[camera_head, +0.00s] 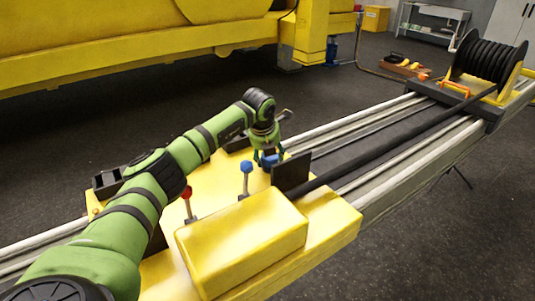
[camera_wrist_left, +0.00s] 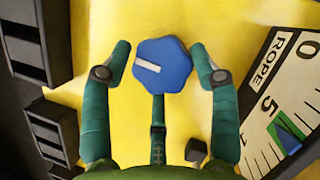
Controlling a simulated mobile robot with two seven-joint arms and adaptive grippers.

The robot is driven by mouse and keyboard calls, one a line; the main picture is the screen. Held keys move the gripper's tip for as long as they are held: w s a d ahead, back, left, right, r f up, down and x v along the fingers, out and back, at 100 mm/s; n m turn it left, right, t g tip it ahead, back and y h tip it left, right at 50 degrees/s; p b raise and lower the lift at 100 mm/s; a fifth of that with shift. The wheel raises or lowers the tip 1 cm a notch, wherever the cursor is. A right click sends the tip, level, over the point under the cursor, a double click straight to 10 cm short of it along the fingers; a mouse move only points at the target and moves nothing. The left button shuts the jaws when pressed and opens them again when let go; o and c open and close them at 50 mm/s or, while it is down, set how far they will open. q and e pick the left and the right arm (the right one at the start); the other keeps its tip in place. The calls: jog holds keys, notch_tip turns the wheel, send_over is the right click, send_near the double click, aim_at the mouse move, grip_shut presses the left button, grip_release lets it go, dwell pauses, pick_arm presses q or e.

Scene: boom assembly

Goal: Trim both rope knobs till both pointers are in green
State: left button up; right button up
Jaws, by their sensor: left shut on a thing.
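My left gripper (camera_head: 268,160) reaches down over the yellow carriage and is shut on a blue rope knob (camera_wrist_left: 163,66). In the left wrist view its green fingers (camera_wrist_left: 160,62) stand around the knob, which has a white line pointing to the left. A scale marked ROPE (camera_wrist_left: 275,75) with 0 and 5 lies to the right; a green and blue mark (camera_wrist_left: 287,132) shows near the 5, but I cannot tell pointer from zone clearly. Another blue knob (camera_head: 246,166) stands on a post nearer to me. My right gripper is not in view.
A red knob (camera_head: 187,192) stands left of the near blue knob. A yellow box (camera_head: 240,245) and a dark upright plate (camera_head: 291,174) are on the carriage.

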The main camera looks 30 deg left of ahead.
pick_arm(q)
jog(key=shift+w+d+r+n, duration=0.1)
jog(key=shift+w+r+n, duration=0.2)
jog(key=shift+n, duration=0.2)
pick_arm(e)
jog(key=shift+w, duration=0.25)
pick_arm(q)
jog(key=o, duration=1)
jog(key=shift+r, duration=0.1)
jog(key=shift+o, duration=0.3)
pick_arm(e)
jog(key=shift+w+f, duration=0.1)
pick_arm(q)
jog(key=shift+f+y, duration=0.2)
jog(key=shift+y, duration=0.1)
jog(key=v, duration=1.2)
jog(key=shift+r, duration=0.1)
